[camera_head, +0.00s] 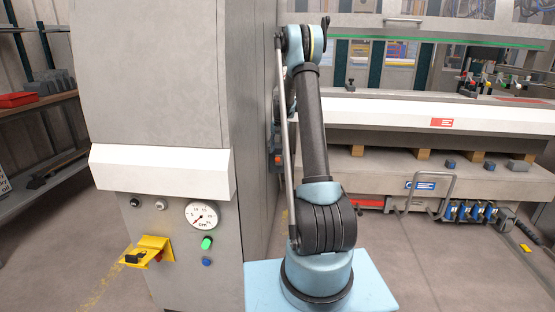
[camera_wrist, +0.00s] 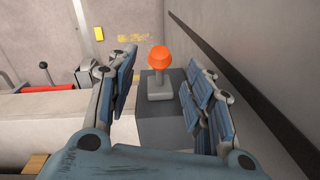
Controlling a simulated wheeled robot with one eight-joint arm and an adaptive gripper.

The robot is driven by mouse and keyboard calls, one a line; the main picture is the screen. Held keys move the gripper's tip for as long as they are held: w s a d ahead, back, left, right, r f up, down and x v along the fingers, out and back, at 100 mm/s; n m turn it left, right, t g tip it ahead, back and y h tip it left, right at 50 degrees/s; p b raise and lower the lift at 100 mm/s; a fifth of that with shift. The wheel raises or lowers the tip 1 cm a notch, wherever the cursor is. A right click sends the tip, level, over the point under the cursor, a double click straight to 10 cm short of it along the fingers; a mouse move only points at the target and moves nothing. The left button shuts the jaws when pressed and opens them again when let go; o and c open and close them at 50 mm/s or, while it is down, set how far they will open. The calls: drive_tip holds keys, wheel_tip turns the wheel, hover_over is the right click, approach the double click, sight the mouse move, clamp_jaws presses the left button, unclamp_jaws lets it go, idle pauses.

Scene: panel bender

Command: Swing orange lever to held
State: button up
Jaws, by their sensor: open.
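The orange lever knob (camera_wrist: 160,57) shows in the wrist view, on a light grey base (camera_wrist: 160,88) fixed to a dark grey plate. It stands ahead of my gripper (camera_wrist: 160,85), in line with the gap between the two fingers. The fingers with blue pads are spread to either side and hold nothing. In the head view the lever is not clearly visible; a small orange spot (camera_head: 278,160) shows by the grey cabinet's side edge, partly beside my arm. My gripper is hidden in the head view behind my arm and the cabinet.
A large grey cabinet (camera_head: 150,70) with a gauge (camera_head: 202,215) and a yellow bracket (camera_head: 148,251) stands left of my arm. The long machine bench (camera_head: 400,170) lies behind. In the wrist view, a wall with a dark strip (camera_wrist: 235,80) runs close along the right finger.

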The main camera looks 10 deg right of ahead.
sight(278, 160)
drive_tip(key=shift+w+a+f, duration=0.1)
drive_tip(key=shift+a+f, duration=0.05)
drive_tip(key=shift+f, duration=2.4)
drive_tip(key=shift+c, duration=0.2)
clamp_jaws()
drive_tip(key=shift+a, duration=0.1)
